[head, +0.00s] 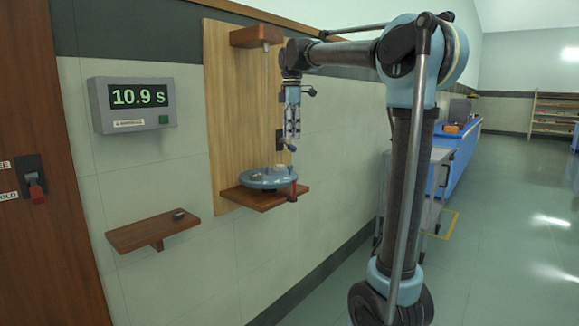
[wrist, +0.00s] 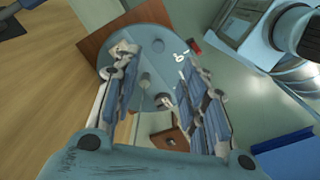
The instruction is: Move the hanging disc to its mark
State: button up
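The blue disc (head: 262,179) hangs by a thin wire (head: 267,75) from a wooden bracket (head: 257,36), just above a wooden shelf (head: 240,194). Small pieces sit on its top. A red marker (head: 293,189) stands by the disc's right front rim. In the wrist view the disc (wrist: 152,44) lies beyond my fingers, with the red marker (wrist: 196,46) outside its rim and small white markings (wrist: 181,57) near it. I cannot tell which is the target mark. My gripper (head: 292,146) points down above the disc's right side, its fingers (wrist: 156,68) apart and empty.
A timer (head: 133,103) on the wall reads 10.9 s. A lever switch (head: 34,180) with a red handle is at far left. A small lower shelf (head: 150,231) holds a dark object (head: 179,214). A blue bench (head: 455,150) stands beyond my arm. The right floor is open.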

jog(key=f, duration=1.1)
jog(key=shift+a+f, duration=0.25)
jog(key=shift+f, duration=0.1)
grip_shut()
